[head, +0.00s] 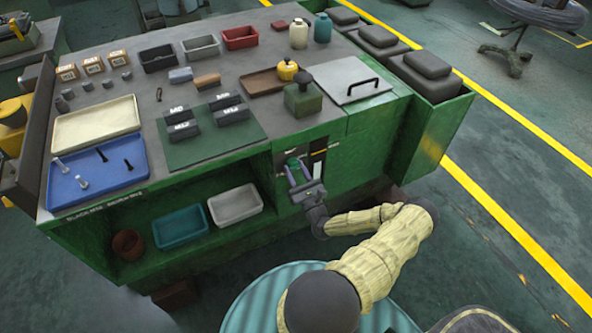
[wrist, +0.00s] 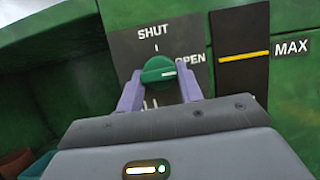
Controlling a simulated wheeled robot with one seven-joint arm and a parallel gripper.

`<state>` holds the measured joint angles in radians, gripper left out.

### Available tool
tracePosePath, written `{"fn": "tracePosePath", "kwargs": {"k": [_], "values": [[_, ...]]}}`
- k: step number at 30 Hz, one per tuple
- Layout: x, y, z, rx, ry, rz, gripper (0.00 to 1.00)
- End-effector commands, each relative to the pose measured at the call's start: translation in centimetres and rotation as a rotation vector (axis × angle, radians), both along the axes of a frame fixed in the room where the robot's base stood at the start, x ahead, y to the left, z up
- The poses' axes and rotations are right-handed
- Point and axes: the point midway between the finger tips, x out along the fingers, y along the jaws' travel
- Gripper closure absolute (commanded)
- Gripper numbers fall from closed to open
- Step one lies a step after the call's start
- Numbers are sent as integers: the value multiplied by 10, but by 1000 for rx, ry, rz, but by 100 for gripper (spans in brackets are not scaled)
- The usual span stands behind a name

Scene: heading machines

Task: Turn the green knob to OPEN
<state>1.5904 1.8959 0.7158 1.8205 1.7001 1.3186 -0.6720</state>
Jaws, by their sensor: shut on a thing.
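The green knob (wrist: 158,70) sits on a dark plate (wrist: 125,50) on the green machine's front. SHUT is printed above the knob and OPEN to its right. The knob's white mark points right, toward the OPEN side and a little below that word. My gripper (wrist: 160,82) is shut on the knob, with one purple finger on each side. In the head view my gripper (head: 295,172) reaches the machine's front panel, and the knob (head: 292,161) shows only as a small green patch between the fingers.
A dark gauge strip (wrist: 243,50) with a yellow line and MAX is right of the knob. An open shelf with a teal bin (head: 180,228) and a white bin (head: 236,205) lies left of my gripper.

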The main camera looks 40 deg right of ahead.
Motion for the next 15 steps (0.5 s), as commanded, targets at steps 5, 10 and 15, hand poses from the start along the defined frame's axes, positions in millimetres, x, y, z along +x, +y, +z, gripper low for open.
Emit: {"fn": "tracePosePath", "kwargs": {"k": [5,10,15], "values": [[0,0,-2,1,5,0,86],[0,0,-2,0,4,0,42],[0,0,-1,0,2,0,42]]}}
